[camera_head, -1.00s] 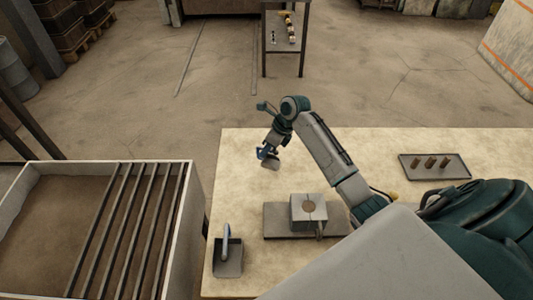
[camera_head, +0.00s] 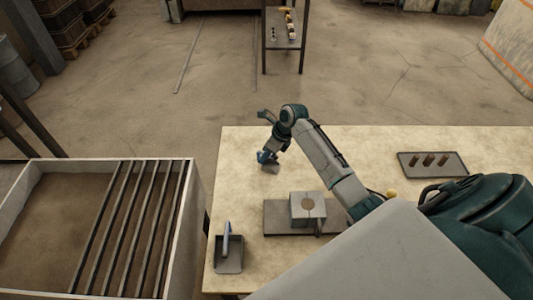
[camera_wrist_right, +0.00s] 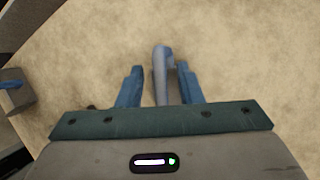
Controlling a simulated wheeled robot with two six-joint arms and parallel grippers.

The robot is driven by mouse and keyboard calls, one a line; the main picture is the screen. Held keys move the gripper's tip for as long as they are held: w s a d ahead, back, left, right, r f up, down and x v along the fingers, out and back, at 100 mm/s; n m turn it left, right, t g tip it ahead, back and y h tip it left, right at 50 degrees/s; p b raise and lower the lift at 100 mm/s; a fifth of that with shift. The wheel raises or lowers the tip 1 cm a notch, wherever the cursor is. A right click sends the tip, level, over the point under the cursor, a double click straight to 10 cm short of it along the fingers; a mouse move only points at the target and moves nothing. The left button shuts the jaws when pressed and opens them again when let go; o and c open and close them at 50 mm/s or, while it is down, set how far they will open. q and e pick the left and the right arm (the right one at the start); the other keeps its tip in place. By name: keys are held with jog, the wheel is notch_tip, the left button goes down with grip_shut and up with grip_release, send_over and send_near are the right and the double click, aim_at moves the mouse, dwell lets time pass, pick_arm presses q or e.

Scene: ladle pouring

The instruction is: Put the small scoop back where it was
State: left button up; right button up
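The small scoop (camera_head: 271,168) is a little grey pan at the table's far left part, right beneath my right gripper (camera_head: 264,157). In the right wrist view its pale blue-grey handle (camera_wrist_right: 161,72) stands between the two blue fingers, with a gap on each side. My right gripper (camera_wrist_right: 159,88) is open around the handle. The scoop's pan is mostly hidden in that view. A larger scoop (camera_head: 229,267) with a blue-grey handle lies at the table's near left corner. My left gripper is in neither view.
A grey block with a round brown opening (camera_head: 307,220) sits on a flat plate (camera_head: 279,212) mid-table. A dark tray (camera_head: 405,171) with several small brown pieces lies at the right. A sand-filled bin with bars (camera_head: 188,225) stands left of the table (camera_head: 350,150).

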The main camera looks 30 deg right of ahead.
jog(key=shift+d+r, duration=0.15)
jog(key=shift+r, duration=0.2)
jog(key=b+v, duration=0.2)
jog(key=v, duration=0.9)
jog(key=shift+r+b, duration=0.25)
jog(key=shift+b, duration=0.15)
jog(key=shift+s, duration=0.1)
